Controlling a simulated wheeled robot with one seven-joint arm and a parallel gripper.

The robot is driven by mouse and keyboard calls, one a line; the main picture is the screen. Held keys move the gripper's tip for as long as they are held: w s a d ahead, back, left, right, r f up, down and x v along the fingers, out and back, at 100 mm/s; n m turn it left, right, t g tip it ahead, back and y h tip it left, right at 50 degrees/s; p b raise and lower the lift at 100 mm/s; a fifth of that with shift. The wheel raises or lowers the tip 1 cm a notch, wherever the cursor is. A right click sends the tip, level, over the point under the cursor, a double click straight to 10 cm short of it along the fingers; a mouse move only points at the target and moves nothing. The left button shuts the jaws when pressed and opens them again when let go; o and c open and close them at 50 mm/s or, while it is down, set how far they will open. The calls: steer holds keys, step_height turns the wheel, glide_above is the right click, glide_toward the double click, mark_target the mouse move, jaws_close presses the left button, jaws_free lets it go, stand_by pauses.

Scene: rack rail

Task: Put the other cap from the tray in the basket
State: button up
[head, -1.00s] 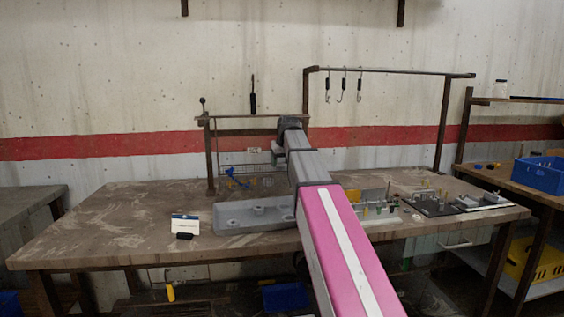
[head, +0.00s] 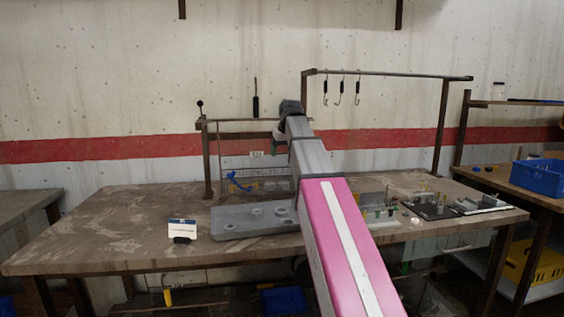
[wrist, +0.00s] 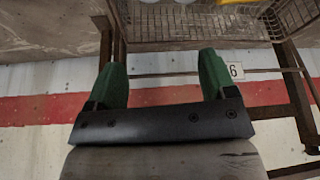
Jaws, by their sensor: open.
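The grey tray (head: 228,226) lies flat on the workbench, left of my arm. Several round shapes show on its top; I cannot tell which are caps and which are recesses. A wire basket (head: 236,163) stands at the back of the bench, behind the tray. The basket also shows at the top of the wrist view (wrist: 200,30). My gripper (wrist: 163,72) is open with nothing between its green fingers, and the basket is beyond the fingertips.
A small white card (head: 182,227) stands left of the tray. Fixtures and pegs (head: 432,207) fill the right of the bench (head: 110,225). Hooks hang from a rail (head: 390,74) above. The bench's left side is clear.

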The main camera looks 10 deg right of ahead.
steer(key=shift+v, duration=1.95)
steer(key=shift+w+a, duration=0.1)
steer(key=shift+w, duration=0.05)
